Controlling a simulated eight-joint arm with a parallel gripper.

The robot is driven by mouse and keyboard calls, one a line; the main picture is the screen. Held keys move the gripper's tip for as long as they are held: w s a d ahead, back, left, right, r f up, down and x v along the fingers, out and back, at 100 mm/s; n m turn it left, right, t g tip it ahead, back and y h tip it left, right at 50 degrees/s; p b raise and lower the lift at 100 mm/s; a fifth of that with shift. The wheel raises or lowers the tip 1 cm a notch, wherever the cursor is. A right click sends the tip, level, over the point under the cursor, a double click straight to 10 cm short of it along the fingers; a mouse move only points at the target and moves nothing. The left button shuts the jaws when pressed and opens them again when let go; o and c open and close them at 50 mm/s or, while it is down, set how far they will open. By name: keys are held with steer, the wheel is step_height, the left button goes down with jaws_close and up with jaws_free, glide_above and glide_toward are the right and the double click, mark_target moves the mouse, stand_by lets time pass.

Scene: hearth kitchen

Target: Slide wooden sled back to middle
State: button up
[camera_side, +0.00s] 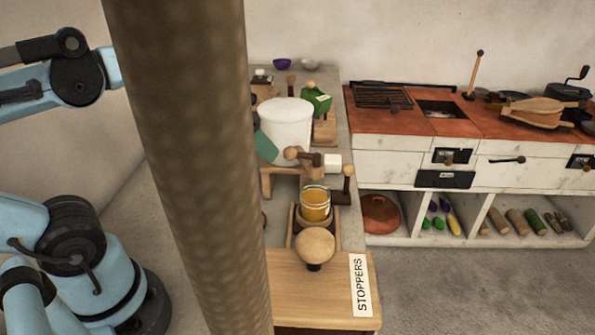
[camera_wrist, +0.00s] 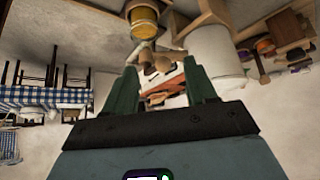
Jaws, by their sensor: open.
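A wooden carriage that looks like the sled (camera_side: 293,229) stands on the counter in the side view, with a round wooden knob (camera_side: 315,244) at its front. A glass jar of yellow-orange contents (camera_side: 315,206) stands upright in or on it; I cannot tell which. In the wrist view, my gripper (camera_wrist: 162,82) is open and empty, its two green fingers apart. The jar also shows there (camera_wrist: 145,18), above the fingers, with wooden parts beside it.
A white pot (camera_side: 287,130) stands behind the jar, with a wooden-handled lever (camera_side: 300,155) close by. A wooden box labelled STOPPERS (camera_side: 361,285) is at the front. A red-topped stove counter (camera_side: 425,122) is at right. A thick brown post (camera_side: 190,150) blocks part of the side view.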

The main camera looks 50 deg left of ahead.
step_height(320, 180, up, 6)
steer(key=f, duration=0.1)
steer(key=w+r+n+g, duration=0.1)
steer(key=w+r+g, duration=0.25)
steer(key=w, duration=0.55)
steer(key=n+g+h, duration=0.1)
steer(key=g+h, duration=0.1)
steer(key=g, duration=0.1)
glide_above(348, 164)
steer(key=a, duration=0.3)
step_height(348, 164, down, 4)
steer(key=d+f, duration=0.1)
steer(key=f, duration=0.4)
steer(key=d+f, duration=0.1)
steer(key=f, duration=1.1)
steer(key=shift+w+d, duration=0.1)
steer(key=shift+d, duration=0.3)
jaws_close()
